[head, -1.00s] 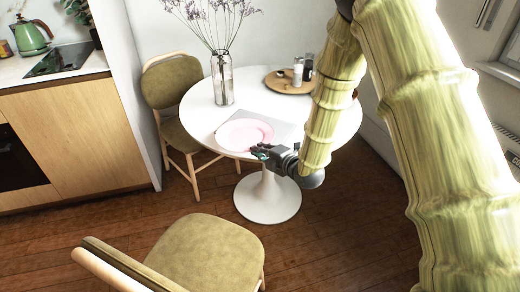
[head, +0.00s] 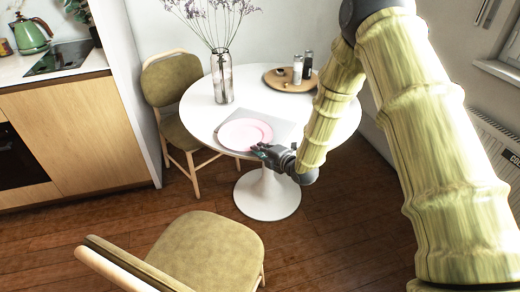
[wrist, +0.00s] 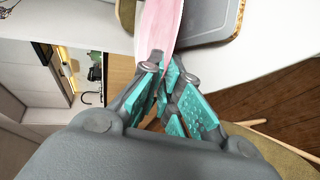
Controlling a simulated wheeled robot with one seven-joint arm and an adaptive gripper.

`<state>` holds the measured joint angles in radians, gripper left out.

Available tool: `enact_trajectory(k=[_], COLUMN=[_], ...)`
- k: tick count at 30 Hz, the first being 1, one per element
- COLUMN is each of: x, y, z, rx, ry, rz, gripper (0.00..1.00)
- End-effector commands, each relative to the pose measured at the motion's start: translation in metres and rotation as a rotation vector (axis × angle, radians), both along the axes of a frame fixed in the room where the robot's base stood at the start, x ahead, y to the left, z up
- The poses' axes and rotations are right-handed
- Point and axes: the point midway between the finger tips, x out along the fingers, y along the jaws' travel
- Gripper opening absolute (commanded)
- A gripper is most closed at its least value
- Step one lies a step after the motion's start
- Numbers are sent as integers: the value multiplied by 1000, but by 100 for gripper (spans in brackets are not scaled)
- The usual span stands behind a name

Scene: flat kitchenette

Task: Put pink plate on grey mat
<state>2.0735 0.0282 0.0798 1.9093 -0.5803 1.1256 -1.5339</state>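The pink plate (head: 245,134) shows at the front of the round white table, over the left part of the grey mat (head: 284,129). In the wrist view the plate (wrist: 160,26) appears nearly edge-on, with the mat (wrist: 212,22) beside it to the right. My gripper (head: 257,151) is at the plate's near right rim. In the wrist view its teal-padded fingers (wrist: 172,66) close together on the plate's rim. Whether the plate's far side touches the mat is hard to tell.
A glass vase (head: 222,78) with dried flowers stands behind the plate on the table (head: 198,104). A round wooden tray (head: 277,84) with shakers is at the back right. One chair (head: 172,88) is left of the table, another (head: 208,250) in front.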

Motion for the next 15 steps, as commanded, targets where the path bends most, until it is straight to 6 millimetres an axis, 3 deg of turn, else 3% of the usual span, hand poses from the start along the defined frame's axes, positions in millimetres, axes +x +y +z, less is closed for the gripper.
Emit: enact_trajectory(k=[1,3,15], x=[0,0,-3], y=[0,0,-2], z=[1,-1,1], rx=[0,-1,-1], ry=[-1,1,-1], rz=[0,0,0], gripper=[0,14,14])
